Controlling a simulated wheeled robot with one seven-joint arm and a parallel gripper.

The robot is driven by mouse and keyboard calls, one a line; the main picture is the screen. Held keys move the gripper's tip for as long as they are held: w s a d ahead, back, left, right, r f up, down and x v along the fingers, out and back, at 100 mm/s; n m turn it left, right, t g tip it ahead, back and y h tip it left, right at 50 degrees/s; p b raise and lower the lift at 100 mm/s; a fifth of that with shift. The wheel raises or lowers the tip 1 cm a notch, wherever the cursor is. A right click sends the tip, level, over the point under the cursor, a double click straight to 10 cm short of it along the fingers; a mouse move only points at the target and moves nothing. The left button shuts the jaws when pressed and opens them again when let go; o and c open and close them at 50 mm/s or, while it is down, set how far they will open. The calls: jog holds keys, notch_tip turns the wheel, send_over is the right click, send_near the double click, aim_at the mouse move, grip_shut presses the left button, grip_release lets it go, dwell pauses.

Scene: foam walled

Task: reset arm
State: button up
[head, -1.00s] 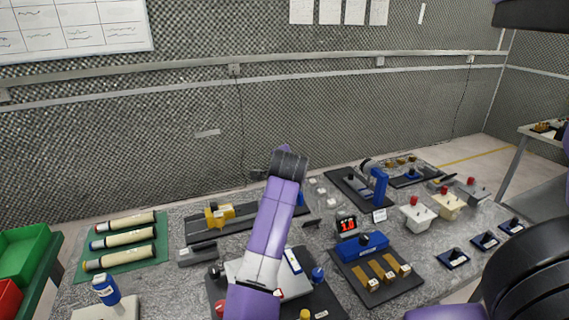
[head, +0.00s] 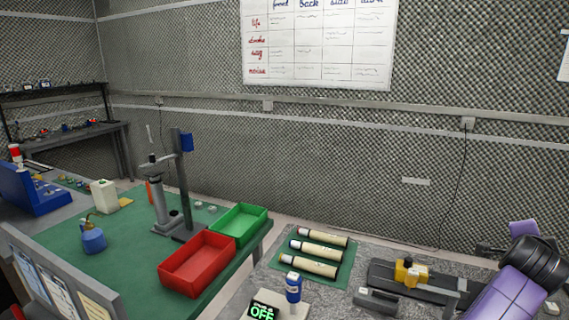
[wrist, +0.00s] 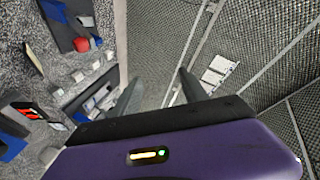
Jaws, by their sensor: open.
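My gripper (wrist: 160,76) shows in the wrist view with its two dark fingers spread apart and nothing between them. Foam wall and floor lie beyond the fingertips. In the head view my purple arm stands at the lower right corner, over the right part of the grey speckled bench (head: 345,305). The gripper itself is not clear there, being mostly behind the arm's black joint. The arm is raised and holds nothing that I can see.
Left, a green-topped table bears a red bin (head: 197,264), a green bin (head: 238,224) and a tall stand (head: 181,185).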

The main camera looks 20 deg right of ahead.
jog(key=w+a+r+n+t+h, duration=0.2)
jog(key=a+r+n+t+h, duration=0.3)
jog(key=a+r+n, duration=0.5)
jog(key=a+f+n+t+y, duration=0.4)
jog(key=a+n+t+y, duration=0.45)
jog(key=a, duration=0.55)
jog(key=s+a+f+n+t+y, duration=0.1)
jog(key=s+a+f+n+y, duration=0.4)
jog(key=a, duration=0.4)
jog(key=s+a+f+n+y, duration=0.3)
jog(key=s+a+f, duration=0.1)
jog(key=a+f, duration=0.4)
jog(key=s+a+f+g, duration=0.1)
jog(key=s+a+f, duration=0.1)
jog(key=s, duration=0.4)
jog(key=s+a+f+m+g+y, duration=0.1)
jog(key=s+a+f+g, duration=0.1)
jog(key=s+a, duration=0.3)
jog(key=s+a+f+g+y+b, duration=0.1)
jog(key=s+a+f+g, duration=0.1)
jog(key=s+a+f, duration=0.2)
jog(key=s, duration=0.2)
jog(key=shift+s, duration=0.4)
